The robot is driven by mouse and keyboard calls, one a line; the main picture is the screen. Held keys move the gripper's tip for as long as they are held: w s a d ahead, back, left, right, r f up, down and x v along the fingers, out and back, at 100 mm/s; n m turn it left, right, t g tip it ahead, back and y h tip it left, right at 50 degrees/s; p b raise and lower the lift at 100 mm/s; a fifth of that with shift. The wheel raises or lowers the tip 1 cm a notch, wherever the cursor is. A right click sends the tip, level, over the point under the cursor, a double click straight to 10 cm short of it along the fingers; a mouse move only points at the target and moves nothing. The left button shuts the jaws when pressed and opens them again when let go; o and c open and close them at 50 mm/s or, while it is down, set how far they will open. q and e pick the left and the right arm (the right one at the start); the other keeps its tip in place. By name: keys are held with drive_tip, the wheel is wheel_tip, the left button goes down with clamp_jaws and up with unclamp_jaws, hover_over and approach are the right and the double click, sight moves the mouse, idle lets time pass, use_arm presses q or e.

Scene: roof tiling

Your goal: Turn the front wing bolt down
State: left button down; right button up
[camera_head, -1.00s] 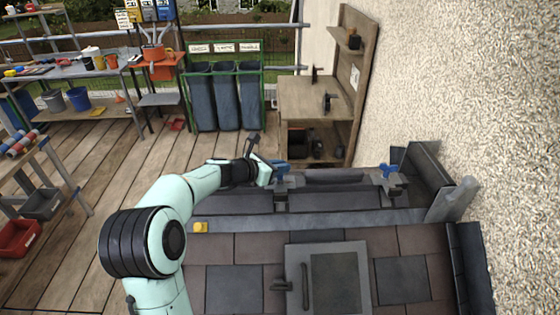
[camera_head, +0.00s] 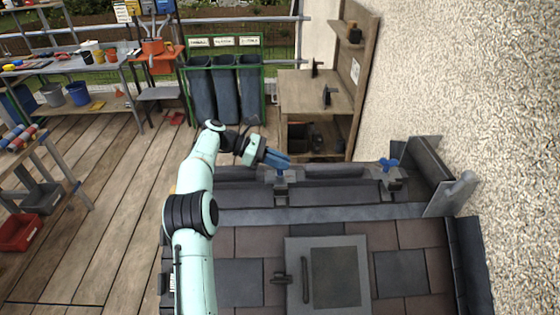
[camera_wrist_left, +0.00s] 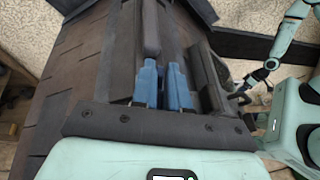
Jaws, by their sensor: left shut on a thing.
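The front wing bolt (camera_head: 281,172) stands on a grey clamp at the ridge, at the left one of two clamp points in the head view. My left gripper (camera_head: 285,163) comes in from the left with its blue fingers at the bolt's top. It is shut on the bolt, whose blue wings are largely hidden by the fingers. In the left wrist view the two blue fingers (camera_wrist_left: 162,82) stand slightly apart; I cannot make out the bolt between them. A second blue wing bolt (camera_head: 388,165) stands free on the right clamp. My right gripper is not clearly shown.
Dark ridge pieces (camera_head: 327,172) lie along the ridge beside the clamps. A roof hatch (camera_head: 335,275) with a handle sits on the slope in front. A rough wall (camera_head: 480,100) bounds the right side. A wooden shelf (camera_head: 315,95) and bins (camera_head: 225,95) stand behind.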

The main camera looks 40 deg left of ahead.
use_arm(q)
drive_tip(key=shift+r+m+g+h, duration=0.5)
drive_tip(key=shift+r+m+g, duration=0.1)
drive_tip(key=shift+m, duration=0.2)
drive_tip(key=c, duration=1.2)
unclamp_jaws()
drive_tip(key=shift+f, duration=0.35)
drive_tip(key=shift+n+t, duration=0.3)
drive_tip(key=shift+n, duration=0.1)
